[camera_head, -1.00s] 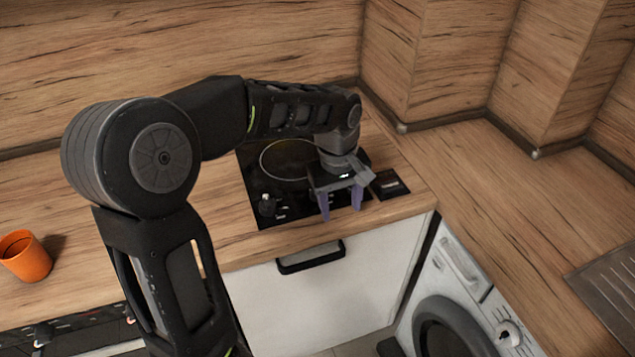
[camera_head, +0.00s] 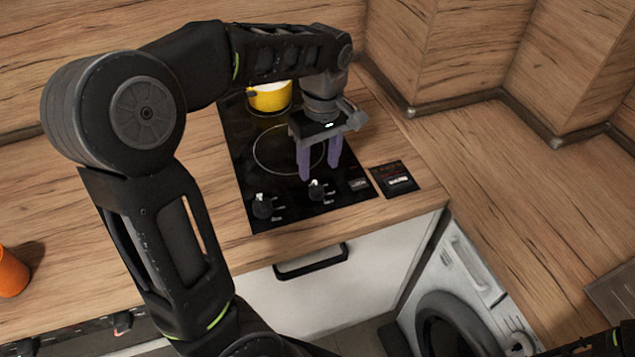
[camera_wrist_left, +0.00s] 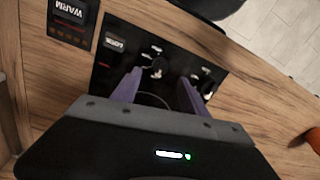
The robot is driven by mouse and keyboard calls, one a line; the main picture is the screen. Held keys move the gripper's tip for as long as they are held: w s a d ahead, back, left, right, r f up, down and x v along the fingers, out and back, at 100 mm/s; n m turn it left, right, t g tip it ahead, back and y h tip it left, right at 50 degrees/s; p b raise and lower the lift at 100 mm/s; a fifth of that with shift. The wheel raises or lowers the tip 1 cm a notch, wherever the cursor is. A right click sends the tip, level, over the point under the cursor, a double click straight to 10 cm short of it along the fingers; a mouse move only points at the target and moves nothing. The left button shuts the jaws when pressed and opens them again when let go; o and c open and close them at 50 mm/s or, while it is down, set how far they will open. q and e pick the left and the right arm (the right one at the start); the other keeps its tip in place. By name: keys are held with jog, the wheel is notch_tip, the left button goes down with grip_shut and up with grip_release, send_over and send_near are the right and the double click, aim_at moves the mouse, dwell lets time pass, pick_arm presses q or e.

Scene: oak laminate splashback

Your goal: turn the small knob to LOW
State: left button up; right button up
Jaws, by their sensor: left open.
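The black hob (camera_head: 240,165) is set in the wooden counter, with two dark knobs along its front. The small knob (camera_head: 317,189) is the right one in the head view; the larger knob (camera_head: 263,206) is to its left. White marks around the small knob are too small to read. My left gripper (camera_head: 319,171) is open and empty, its purple fingers pointing down just behind the small knob. In the wrist view the small knob (camera_wrist_left: 158,69) shows beyond and between the fingertips (camera_wrist_left: 159,83), apparently untouched. My right gripper is out of view.
A yellow pot (camera_head: 270,96) stands on the rear of the hob. A dark plate (camera_head: 395,179) reading WARM in the wrist view lies right of the hob. An orange cup (camera_head: 12,272) stands at the far left. Wooden walls close the back; counter left of the hob is clear.

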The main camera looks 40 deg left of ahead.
aim_at(318, 186)
pick_arm(q)
jog(key=f, duration=0.7)
jog(key=shift+s+f+p, duration=0.15)
jog(key=shift+s+p, duration=0.05)
jog(key=shift+p, duration=0.1)
jog(key=shift+c, duration=0.4)
grip_shut()
